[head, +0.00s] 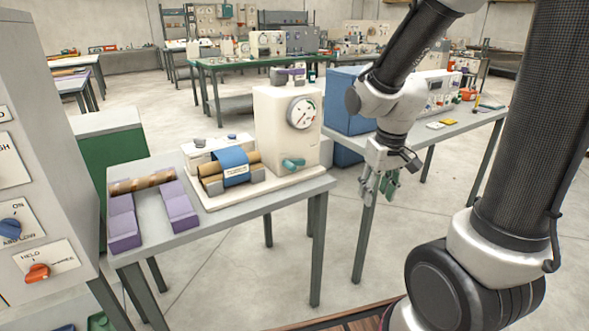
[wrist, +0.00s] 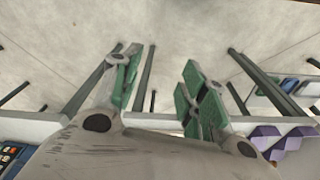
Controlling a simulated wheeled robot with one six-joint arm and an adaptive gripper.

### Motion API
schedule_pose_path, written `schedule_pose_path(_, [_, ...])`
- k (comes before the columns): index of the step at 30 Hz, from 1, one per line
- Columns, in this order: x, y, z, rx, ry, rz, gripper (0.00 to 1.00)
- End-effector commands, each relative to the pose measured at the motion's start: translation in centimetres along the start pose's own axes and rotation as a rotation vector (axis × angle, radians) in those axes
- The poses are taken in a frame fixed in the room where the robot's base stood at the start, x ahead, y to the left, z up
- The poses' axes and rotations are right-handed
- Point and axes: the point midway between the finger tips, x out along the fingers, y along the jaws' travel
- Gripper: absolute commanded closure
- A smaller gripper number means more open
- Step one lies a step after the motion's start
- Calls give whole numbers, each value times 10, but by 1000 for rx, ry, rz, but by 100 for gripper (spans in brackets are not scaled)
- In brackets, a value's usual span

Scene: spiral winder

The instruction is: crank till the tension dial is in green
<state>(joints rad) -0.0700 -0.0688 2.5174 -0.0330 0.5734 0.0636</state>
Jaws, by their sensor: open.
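The spiral winder (head: 250,160) stands on a small grey table, with a cream housing at its right end. The tension dial (head: 302,112) is a round white gauge on the housing's front; its needle is too small to read for certain. A teal crank handle (head: 293,163) sits low on the housing below the dial. A blue wrap (head: 234,166) lies around a brown tube in the winder. My gripper (head: 380,187) hangs open and empty to the right of the table, apart from the crank. In the wrist view, my gripper's green-padded fingers (wrist: 163,85) are spread with only floor between them.
Purple blocks (head: 180,205) hold a brown tube (head: 143,183) at the table's left. A grey control panel (head: 35,180) stands at the left edge. Another bench (head: 450,128) with a blue box (head: 347,100) is behind my arm. Open floor lies between the tables.

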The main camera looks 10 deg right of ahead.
Motion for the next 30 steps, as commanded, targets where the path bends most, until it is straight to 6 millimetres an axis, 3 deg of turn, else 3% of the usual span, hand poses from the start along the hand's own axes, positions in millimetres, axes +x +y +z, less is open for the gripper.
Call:
schedule_pose_path(1, [24, -3, -10, -1, -8, 0, 57])
schedule_pose_path(9, [153, -28, -83, 33, 169, -43, 57])
schedule_pose_path(12, [196, -44, -115, 65, 311, -95, 57])
schedule_pose_path(15, [221, -60, -147, 111, 486, -172, 57])
schedule_pose_path(17, [227, -70, -165, 142, 596, -229, 57])
schedule_pose_path(20, [220, -84, -192, 200, 791, -339, 57])
schedule_pose_path(24, [184, -96, -221, 273, 1043, -505, 57])
schedule_pose_path(30, [133, -99, -237, 333, 1256, -666, 57])
